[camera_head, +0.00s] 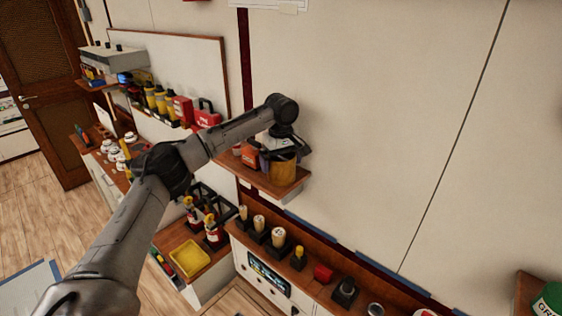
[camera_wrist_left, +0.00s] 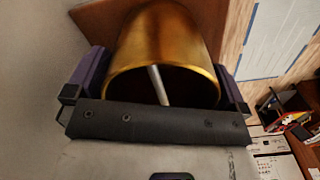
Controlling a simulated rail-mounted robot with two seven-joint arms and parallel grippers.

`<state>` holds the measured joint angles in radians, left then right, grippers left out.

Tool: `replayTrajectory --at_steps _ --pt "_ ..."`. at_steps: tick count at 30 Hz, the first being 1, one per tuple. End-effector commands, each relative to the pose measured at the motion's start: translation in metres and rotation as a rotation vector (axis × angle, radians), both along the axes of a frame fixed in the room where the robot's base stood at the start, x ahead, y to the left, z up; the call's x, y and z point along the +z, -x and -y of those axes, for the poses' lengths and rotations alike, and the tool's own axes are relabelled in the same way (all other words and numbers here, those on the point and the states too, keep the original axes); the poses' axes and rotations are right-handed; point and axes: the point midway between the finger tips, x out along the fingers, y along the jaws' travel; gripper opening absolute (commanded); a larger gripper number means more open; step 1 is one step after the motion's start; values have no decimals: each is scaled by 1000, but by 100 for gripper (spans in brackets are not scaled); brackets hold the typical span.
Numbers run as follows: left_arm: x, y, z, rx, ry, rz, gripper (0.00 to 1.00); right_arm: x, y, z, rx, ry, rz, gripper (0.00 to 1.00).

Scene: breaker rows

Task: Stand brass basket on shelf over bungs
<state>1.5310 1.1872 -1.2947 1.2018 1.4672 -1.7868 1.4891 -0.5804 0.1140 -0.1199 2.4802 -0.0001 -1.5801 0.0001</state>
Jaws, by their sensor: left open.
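The brass basket (camera_head: 283,174) shows at the right end of the wooden wall shelf (camera_head: 248,178), apparently standing on it. It fills the upper middle of the left wrist view (camera_wrist_left: 165,45), with its dark mouth and a pale rod toward me. My left gripper (camera_head: 276,156) is over the basket. Its purple-grey fingers are open, one on each side of the basket in the left wrist view (camera_wrist_left: 160,88); contact is unclear. Cream-topped pieces (camera_head: 259,223) below the shelf look like the bungs. My right gripper is not in view.
An orange item (camera_head: 250,156) is on the shelf, left of the basket. Below, the counter holds a red block (camera_head: 323,272) and a dark item (camera_head: 345,290). A yellow tray (camera_head: 189,257) lies lower left. The wall right of the shelf is bare.

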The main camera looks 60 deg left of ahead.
Motion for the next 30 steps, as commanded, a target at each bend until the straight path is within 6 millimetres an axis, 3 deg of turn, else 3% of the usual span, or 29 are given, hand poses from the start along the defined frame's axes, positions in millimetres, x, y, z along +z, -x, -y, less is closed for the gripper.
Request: replayTrajectory --at_steps 7,15,18,30 --pt "22 -1 1 -1 0 4 100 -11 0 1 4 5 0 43" --pt "77 -1 1 -2 1 5 100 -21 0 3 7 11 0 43" --pt "96 0 0 0 -2 2 100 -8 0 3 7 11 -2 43" --pt "120 0 1 -1 0 1 100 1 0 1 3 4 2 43"
